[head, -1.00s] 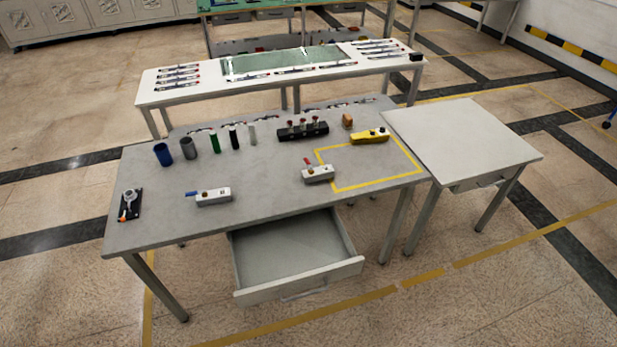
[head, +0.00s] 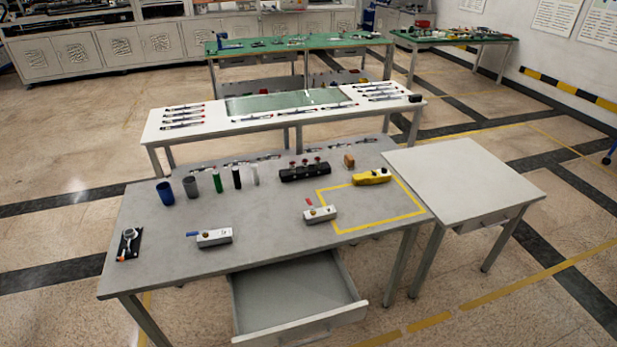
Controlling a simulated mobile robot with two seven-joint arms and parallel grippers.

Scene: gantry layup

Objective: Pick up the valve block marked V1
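Two small pale valve blocks lie on the grey table (head: 165,258) in the head view. One block (head: 214,238) with a blue lever sits left of centre near the front. The other block (head: 320,215) with a red lever sits further right, at the left edge of the yellow taped outline. Their markings are too small to read, so I cannot tell which is V1. Neither of my grippers shows in the view.
An open, empty drawer (head: 298,292) juts out from the table front. Cylinders, a black rack (head: 304,172) and a yellow tool (head: 371,177) stand along the back. A black holder (head: 128,246) lies at left. A bare side table (head: 462,178) adjoins on the right.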

